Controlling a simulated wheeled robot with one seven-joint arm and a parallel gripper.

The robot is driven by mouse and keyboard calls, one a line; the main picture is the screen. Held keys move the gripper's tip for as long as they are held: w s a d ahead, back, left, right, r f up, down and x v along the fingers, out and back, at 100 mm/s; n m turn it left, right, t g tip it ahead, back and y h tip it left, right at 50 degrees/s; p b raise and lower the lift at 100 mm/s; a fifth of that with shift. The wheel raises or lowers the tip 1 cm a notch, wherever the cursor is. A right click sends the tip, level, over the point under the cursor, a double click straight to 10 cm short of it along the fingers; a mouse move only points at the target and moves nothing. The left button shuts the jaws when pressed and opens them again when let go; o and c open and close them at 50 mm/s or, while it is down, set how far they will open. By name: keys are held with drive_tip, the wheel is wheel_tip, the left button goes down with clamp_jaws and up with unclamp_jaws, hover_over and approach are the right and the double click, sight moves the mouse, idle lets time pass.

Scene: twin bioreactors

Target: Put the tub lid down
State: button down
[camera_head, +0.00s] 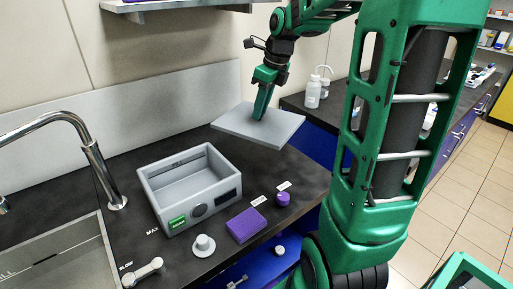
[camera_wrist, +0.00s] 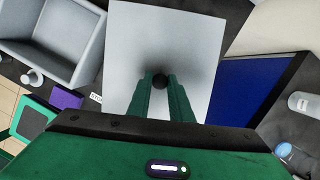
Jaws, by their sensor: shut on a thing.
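The tub lid (camera_head: 240,125) is a flat grey rectangular plate, over or on the dark worktop to the right of the tub. It fills the middle of the wrist view (camera_wrist: 190,40). My gripper (camera_head: 261,112) points down at the lid's middle. In the wrist view, my gripper's two green fingers (camera_wrist: 162,84) are shut on the lid's small dark knob (camera_wrist: 160,81). I cannot tell whether the lid touches the worktop. The open grey tub (camera_head: 150,190) stands to the left, with a green display and a dial on its front; part of it shows in the wrist view (camera_wrist: 88,38).
A purple block (camera_head: 246,225), a purple knob (camera_head: 283,199) and a grey knob (camera_head: 203,245) lie in front of the tub. A sink with a tap (camera_head: 95,160) is at the left. White bottles (camera_head: 313,92) stand on the bench behind. A blue-walled gap (camera_head: 312,148) lies right of the lid.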

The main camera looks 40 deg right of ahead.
sight(268, 122)
wheel_tip(268, 122, down, 14)
drive_tip(key=shift+r, duration=0.2)
idle(0.4)
drive_tip(key=c, duration=1.6)
unclamp_jaws()
drive_tip(key=shift+f, duration=0.1)
drive_tip(key=v, duration=1.2)
drive_tip(key=shift+w, duration=0.1)
drive_tip(key=shift+s+a+f+n+g+h, duration=0.2)
drive_tip(key=shift+s+a+f+n+g, duration=0.5)
drive_tip(key=shift+s+n, duration=3.5)
drive_tip(key=shift+s+a+f+n+g+h, duration=0.3)
drive_tip(key=shift+s+a+f+n, duration=0.55)
drive_tip(key=shift+s+n, duration=3.3)
drive_tip(key=shift+s+a+f+n+g+h, duration=0.1)
drive_tip(key=shift+s+a+f+n+g, duration=0.6)
drive_tip(key=shift+s+n, duration=3.5)
